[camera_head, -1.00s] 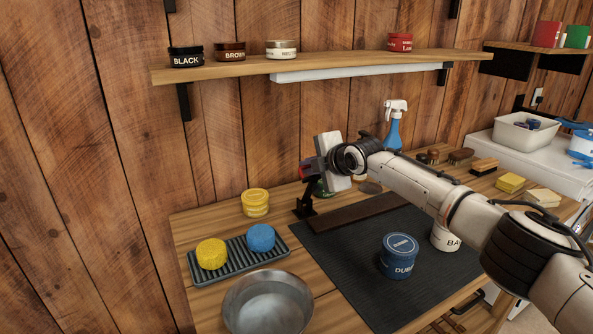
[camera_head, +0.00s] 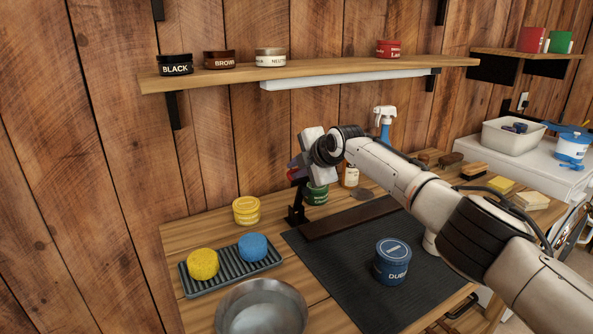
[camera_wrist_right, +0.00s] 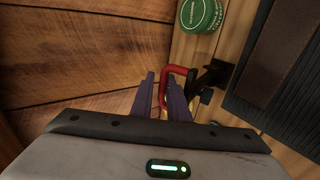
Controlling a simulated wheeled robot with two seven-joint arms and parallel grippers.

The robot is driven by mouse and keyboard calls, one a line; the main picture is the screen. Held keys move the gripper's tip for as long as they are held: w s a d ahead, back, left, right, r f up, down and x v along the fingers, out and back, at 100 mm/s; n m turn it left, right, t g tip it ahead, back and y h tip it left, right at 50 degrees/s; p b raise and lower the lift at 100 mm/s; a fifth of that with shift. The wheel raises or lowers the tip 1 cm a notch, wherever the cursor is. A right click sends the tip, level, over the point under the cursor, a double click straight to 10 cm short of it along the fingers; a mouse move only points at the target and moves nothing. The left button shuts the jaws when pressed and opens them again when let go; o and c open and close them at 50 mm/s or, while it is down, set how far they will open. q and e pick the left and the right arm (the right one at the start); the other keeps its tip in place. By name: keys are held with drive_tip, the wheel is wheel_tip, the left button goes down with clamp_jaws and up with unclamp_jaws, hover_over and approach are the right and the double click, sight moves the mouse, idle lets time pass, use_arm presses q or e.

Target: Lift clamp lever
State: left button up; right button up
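The black clamp (camera_head: 296,213) stands at the back edge of the bench, by the left end of the dark strip. Its red lever (camera_wrist_right: 180,70) shows as a bent loop in the right wrist view. My right gripper (camera_wrist_right: 163,82) reaches down to it, with its dark purple fingers close together on either side of the red bar. The gripper (camera_head: 294,172) also shows above the clamp in the head view, where its body hides most of the lever. The clamp's black bracket (camera_wrist_right: 215,76) is just right of the fingers. My left gripper is not in view.
A blue tin (camera_head: 392,262) sits on the dark mat (camera_head: 345,262). A yellow tin (camera_head: 246,210), a ribbed tray (camera_head: 232,268) and a metal bowl (camera_head: 262,291) are left. The shelf (camera_head: 320,72) hangs above.

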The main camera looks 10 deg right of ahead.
drive_tip(key=shift+a+f, duration=0.1)
drive_tip(key=shift+a, duration=0.05)
drive_tip(key=shift+s, duration=0.15)
drive_tip(key=shift+s, duration=0.1)
drive_tip(key=v, duration=1)
drive_tip(key=shift+r, duration=0.25)
